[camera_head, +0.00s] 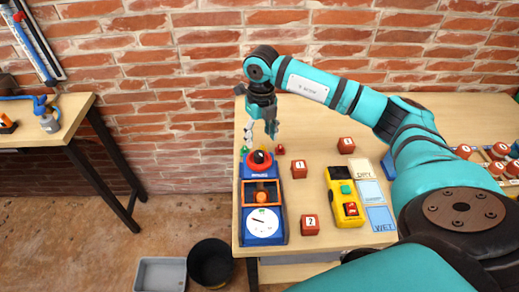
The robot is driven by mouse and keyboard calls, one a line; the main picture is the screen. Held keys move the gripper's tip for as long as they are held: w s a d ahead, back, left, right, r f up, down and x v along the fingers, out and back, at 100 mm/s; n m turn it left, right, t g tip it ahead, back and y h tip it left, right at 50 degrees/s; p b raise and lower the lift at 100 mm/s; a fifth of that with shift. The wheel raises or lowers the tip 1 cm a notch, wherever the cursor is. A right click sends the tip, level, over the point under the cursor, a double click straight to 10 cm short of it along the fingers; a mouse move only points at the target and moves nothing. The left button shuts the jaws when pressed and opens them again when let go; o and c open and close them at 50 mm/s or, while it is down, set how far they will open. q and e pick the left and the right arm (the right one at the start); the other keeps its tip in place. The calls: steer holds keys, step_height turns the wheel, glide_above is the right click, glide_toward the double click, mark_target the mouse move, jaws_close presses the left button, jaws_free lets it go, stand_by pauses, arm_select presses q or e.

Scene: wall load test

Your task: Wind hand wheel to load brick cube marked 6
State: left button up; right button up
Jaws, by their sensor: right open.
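A blue press (279,228) stands at the table's left edge, with a white dial (262,224) at its front. A red hand wheel (260,162) with a dark hub is at its back end. Between them is an orange frame (262,184) with a brown block (262,195) inside; its marking is too small to read. My right gripper (263,138) points down just above and behind the wheel, open and empty, with no clear contact. Several red cubes with white number faces lie about, including one marked 2 (310,225); I cannot make out a 6. My left gripper is not in view.
More cubes (496,169) lie at the far right. A black bin (210,263) and grey tray (160,275) are on the floor. A brick wall is behind.

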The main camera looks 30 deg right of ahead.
mark_target(259, 153)
step_height(259, 153, down, 8)
steer(key=shift+a+r+p, duration=0.15)
steer(key=shift+r+p, duration=0.1)
steer(key=shift+p, duration=0.35)
jaws_close()
steer(key=shift+m, duration=0.3)
steer(key=m+b, duration=0.1)
steer(key=m, duration=0.2)
steer(key=shift+m, duration=0.4)
steer(key=m, duration=0.5)
steer(key=shift+r, duration=0.1)
steer(key=shift+m, duration=0.3)
